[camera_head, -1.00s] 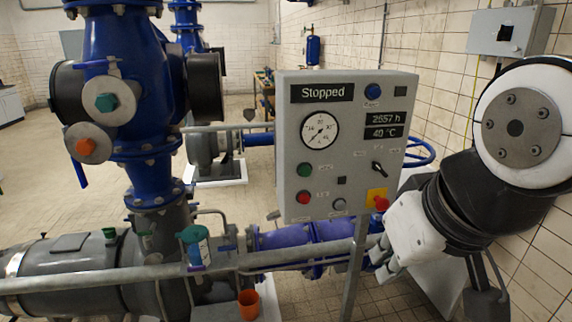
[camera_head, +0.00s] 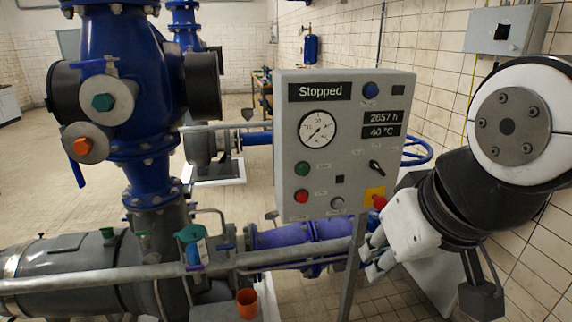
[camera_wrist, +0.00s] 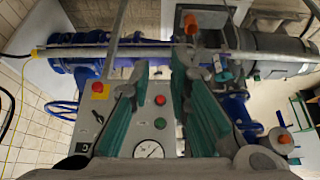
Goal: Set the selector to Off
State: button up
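The selector (camera_head: 376,168) is a small black knob on the right side of the grey control panel (camera_head: 338,213). Its handle sits at a slant, and its labels are too small to read. In the wrist view it appears as a dark knob (camera_wrist: 98,117) on the upside-down panel, left of my fingers. My gripper (camera_head: 374,255) is below and right of the panel's lower right corner, apart from the selector. In the wrist view my gripper (camera_wrist: 161,68) has its two teal-padded fingers apart, with nothing held between them.
The panel display (camera_head: 320,91) reads "Stopped". A red emergency button (camera_head: 379,202) on a yellow plate is just below the selector. Green (camera_head: 303,169) and red (camera_head: 302,196) buttons are at left. A grey rail (camera_head: 110,277) crosses below. A tiled wall (camera_head: 545,200) is at right.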

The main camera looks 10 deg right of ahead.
jog(key=w+d+n+t+h, duration=0.1)
jog(key=w+d, duration=0.2)
jog(key=w, duration=0.2)
jog(key=w+d+f+n+t+h, duration=0.1)
jog(key=w+d, duration=0.3)
jog(key=w, duration=0.1)
jog(key=w+d+f+n+t+h, duration=0.1)
jog(key=w+d, duration=0.3)
jog(key=w, duration=0.1)
jog(key=shift+w+d+f, duration=0.15)
jog(key=shift+d+f, duration=0.05)
jog(key=shift+f, duration=0.05)
jog(key=n+t+y, duration=0.3)
jog(key=n+t, duration=0.3)
jog(key=t, duration=0.3)
send_near(379, 170)
jog(key=w+p, duration=0.1)
jog(key=w, duration=0.8)
jog(key=shift+w+d, duration=0.1)
jog(key=shift+d, duration=0.05)
grip_shut()
